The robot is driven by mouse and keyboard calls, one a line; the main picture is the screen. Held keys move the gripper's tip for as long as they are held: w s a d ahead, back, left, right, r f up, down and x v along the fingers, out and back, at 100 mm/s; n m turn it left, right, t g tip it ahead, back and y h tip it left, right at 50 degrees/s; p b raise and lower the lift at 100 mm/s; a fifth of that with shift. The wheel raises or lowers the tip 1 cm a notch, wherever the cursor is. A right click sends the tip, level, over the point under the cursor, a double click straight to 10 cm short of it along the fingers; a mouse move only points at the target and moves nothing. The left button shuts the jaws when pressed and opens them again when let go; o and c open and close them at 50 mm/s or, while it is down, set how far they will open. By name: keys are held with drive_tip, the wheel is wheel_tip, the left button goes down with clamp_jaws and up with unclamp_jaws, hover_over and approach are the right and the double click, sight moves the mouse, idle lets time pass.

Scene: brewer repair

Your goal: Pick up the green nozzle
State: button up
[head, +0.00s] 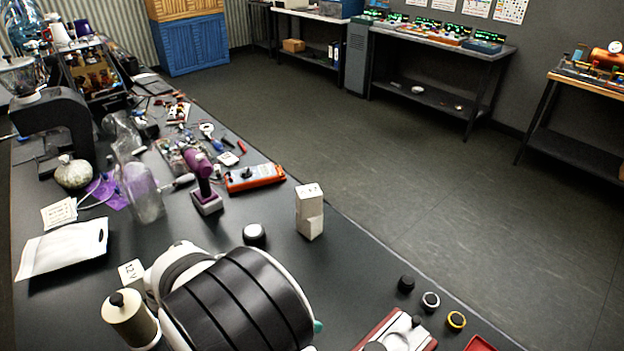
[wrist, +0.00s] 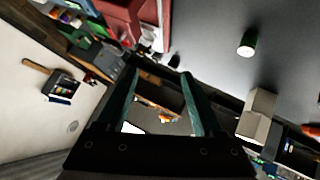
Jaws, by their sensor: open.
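In the wrist view, a small dark cylinder with a green side and pale end (wrist: 248,43) stands on the grey-black bench, to the upper right of my gripper. It may be the green nozzle; its detail is too small to be sure. In the head view, no part is clearly green; a black cap with a pale rim (head: 254,235) stands behind my arm. My gripper (wrist: 158,82) has its two teal fingers spread with nothing between them. In the head view my own arm hides most of it, and only a teal bit shows at its right edge.
Several small round caps (head: 430,301) and a red tray (head: 428,343) lie at the front right. Bare bench surrounds the blocks.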

drive_tip(key=a+f+t, duration=0.7)
drive_tip(key=a+f, duration=0.1)
drive_tip(key=a, duration=0.5)
drive_tip(key=x, duration=1.5)
drive_tip(key=shift+w+f, duration=0.15)
drive_tip(key=shift+w, duration=0.25)
clamp_jaws()
